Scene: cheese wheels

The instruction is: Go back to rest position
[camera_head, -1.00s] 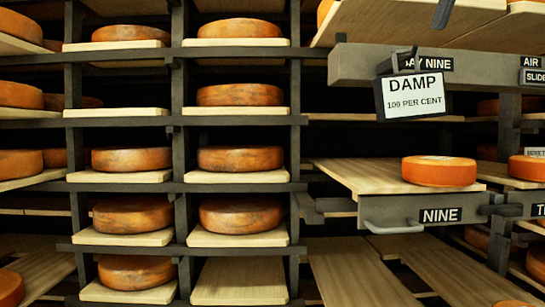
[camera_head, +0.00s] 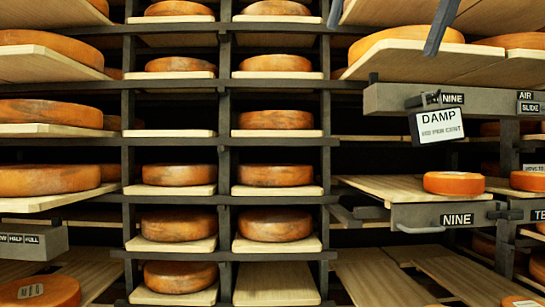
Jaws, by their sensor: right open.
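My right gripper (camera_head: 380,41) shows only in part at the top right of the head view. Two slim grey fingers point down from the top edge, well apart, with nothing between them. One finger crosses in front of an upper board with a cheese wheel (camera_head: 400,42). The rest of the gripper and its arm are out of the picture. My left gripper is not in view. Below, an orange cheese wheel (camera_head: 454,184) rests on the pulled-out board (camera_head: 385,190) marked NINE.
Dark shelving (camera_head: 225,150) fills the view, with wheels on pale boards. A DAMP sign (camera_head: 436,126) hangs from the upper slate front (camera_head: 385,99). The NINE board sticks forward at right, with a handle (camera_head: 420,229). One middle bottom board (camera_head: 275,284) is bare.

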